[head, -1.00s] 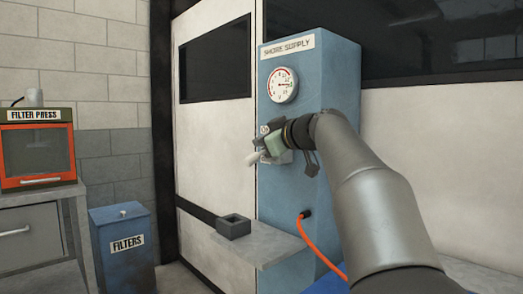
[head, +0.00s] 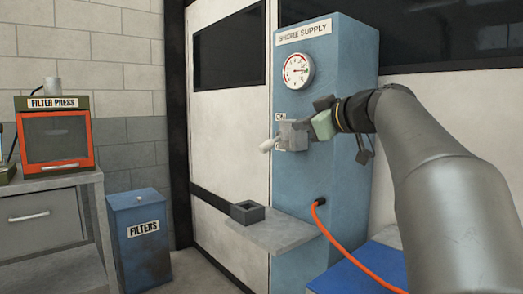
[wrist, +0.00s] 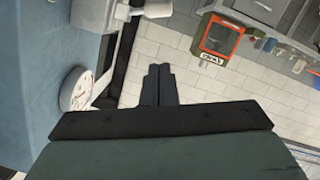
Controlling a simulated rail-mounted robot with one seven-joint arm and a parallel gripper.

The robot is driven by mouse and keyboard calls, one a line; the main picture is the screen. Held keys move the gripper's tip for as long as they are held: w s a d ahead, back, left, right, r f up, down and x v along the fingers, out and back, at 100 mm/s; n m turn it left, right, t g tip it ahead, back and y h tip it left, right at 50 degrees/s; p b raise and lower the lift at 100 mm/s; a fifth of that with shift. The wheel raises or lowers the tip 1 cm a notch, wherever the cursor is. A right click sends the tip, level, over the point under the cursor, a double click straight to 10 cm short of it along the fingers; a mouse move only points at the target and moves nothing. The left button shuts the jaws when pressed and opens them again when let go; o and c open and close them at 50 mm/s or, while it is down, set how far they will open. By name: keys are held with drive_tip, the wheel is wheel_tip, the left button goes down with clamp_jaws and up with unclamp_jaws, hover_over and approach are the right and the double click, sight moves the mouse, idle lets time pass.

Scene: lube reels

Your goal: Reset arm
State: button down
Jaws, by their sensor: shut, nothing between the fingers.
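My gripper (head: 310,124) is at the right of the picture in the head view, in front of the blue shore supply cabinet (head: 340,165). In the wrist view its two dark fingers (wrist: 158,85) are together with nothing between them. A grey switch box with a pale lever handle (head: 267,146) is on the cabinet front, just left of my gripper. The pale handle also shows at the top of the wrist view (wrist: 157,8), apart from the fingertips. In the head view my gripper overlaps the box's right side, and the fingertips are hard to make out.
A round gauge (head: 299,70) is above the switch box. A grey shelf (head: 272,237) with a small square holder (head: 247,212) juts out below. An orange hose (head: 345,251) hangs from the cabinet. The filter press (head: 55,140) and filters bin (head: 140,245) stand left.

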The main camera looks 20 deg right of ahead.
drive_tip(key=shift+a, duration=0.1)
drive_tip(key=s+a+f+m+g+h+p, duration=0.1)
drive_tip(key=s+a+f+m+g+p, duration=0.35)
drive_tip(key=p, duration=0.45)
drive_tip(key=s+a+f+m+g+p, duration=0.1)
drive_tip(key=s+a+f+g+p, duration=0.35)
drive_tip(key=a+f+p, duration=0.35)
drive_tip(key=s+a+f+m+g+h+p, duration=0.1)
drive_tip(key=s+f+g+h+p, duration=0.1)
drive_tip(key=s+p, duration=0.4)
drive_tip(key=s+a+f+m+g+h+p, duration=0.1)
drive_tip(key=s+f+g+p, duration=0.2)
drive_tip(key=s, duration=1)
wheel_tip(320, 180, down, 3)
drive_tip(key=p, duration=0.3)
drive_tip(key=shift+a+r+g+h+p, duration=0.15)
drive_tip(key=shift+a+g+h+p, duration=0.15)
drive_tip(key=shift+g+h, duration=0.1)
drive_tip(key=shift+w+r+m, duration=0.1)
drive_tip(key=shift+m, duration=0.15)
